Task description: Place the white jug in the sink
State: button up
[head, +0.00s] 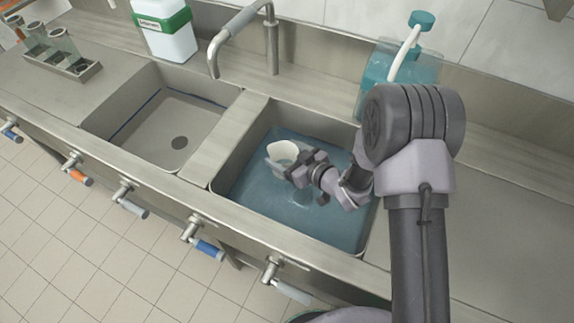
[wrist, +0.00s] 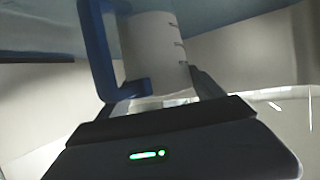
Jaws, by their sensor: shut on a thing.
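The white jug (head: 284,150) is in the right-hand sink basin (head: 240,190), which holds blue water, in the head view. Its open top faces up. In the wrist view the jug (wrist: 155,45) shows graduation marks and a blue handle (wrist: 100,50). My gripper (head: 300,165) reaches into the basin from the right and is shut on the jug. The gripper body hides part of the jug, and I cannot tell whether the jug touches the basin floor. The fingertips are mostly hidden in the wrist view.
A second, empty basin (head: 165,130) with a drain lies to the left. A curved faucet (head: 240,25) stands behind the divider. A white container with a green band (head: 165,30) and a teal bottle (head: 400,70) stand behind. Valves (head: 205,240) line the front edge.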

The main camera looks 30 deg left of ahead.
jog(key=shift+f+b, duration=0.4)
jog(key=shift+f, duration=0.95)
jog(key=o, duration=1.9)
jog(key=shift+c, duration=0.2)
jog(key=shift+r+p, duration=0.35)
jog(key=p+v, duration=0.3)
jog(key=v, duration=0.8)
jog(key=shift+d, duration=0.4)
jog(key=shift+r, duration=0.1)
